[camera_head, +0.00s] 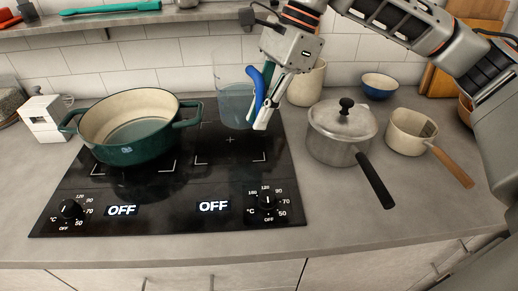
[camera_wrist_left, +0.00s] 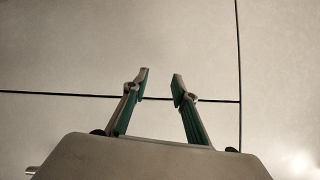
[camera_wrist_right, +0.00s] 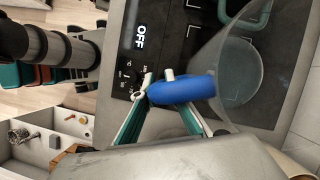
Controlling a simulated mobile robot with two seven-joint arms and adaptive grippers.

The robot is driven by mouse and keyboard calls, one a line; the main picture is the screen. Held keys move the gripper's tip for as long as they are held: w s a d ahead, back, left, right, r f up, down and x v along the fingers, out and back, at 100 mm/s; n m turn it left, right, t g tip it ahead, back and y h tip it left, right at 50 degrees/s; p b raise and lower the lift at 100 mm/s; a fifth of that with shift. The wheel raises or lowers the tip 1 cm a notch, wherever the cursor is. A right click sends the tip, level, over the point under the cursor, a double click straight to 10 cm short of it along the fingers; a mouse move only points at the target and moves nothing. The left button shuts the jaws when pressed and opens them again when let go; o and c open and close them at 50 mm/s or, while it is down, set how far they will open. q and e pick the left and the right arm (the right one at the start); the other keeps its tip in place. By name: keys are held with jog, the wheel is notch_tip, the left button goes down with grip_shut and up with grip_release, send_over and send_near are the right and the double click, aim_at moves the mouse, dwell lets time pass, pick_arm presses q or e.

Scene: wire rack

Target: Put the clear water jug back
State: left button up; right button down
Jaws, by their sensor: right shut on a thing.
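The clear water jug (camera_head: 233,106) is see-through with a blue handle (camera_head: 254,88). It appears over the rear right part of the cooktop; I cannot tell whether its base touches the glass. My right gripper (camera_head: 265,117) is shut on the blue handle, on the jug's right side. In the right wrist view the handle (camera_wrist_right: 182,90) lies across the fingertips, with the clear body (camera_wrist_right: 238,72) beyond it. My left gripper (camera_wrist_left: 160,85) is open and empty, facing pale panels with dark seams. It is outside the head view.
A green pot (camera_head: 135,125) stands on the cooktop's left side. A lidded saucepan (camera_head: 342,130) and a cream saucepan (camera_head: 408,131) stand right of the cooktop (camera_head: 160,208). A beige container (camera_head: 307,84) and blue bowl (camera_head: 379,86) stand behind. A shelf (camera_head: 130,18) spans the wall.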

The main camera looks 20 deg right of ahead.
jog(key=shift+f+b, duration=0.3)
jog(key=shift+f, duration=4.5)
jog(key=c, duration=2.1)
grip_release()
jog(key=shift+f, duration=0.1)
jog(key=shift+o, duration=0.3)
jog(key=v, duration=1.2)
jog(key=shift+p, duration=0.45)
jog(key=shift+s, duration=0.1)
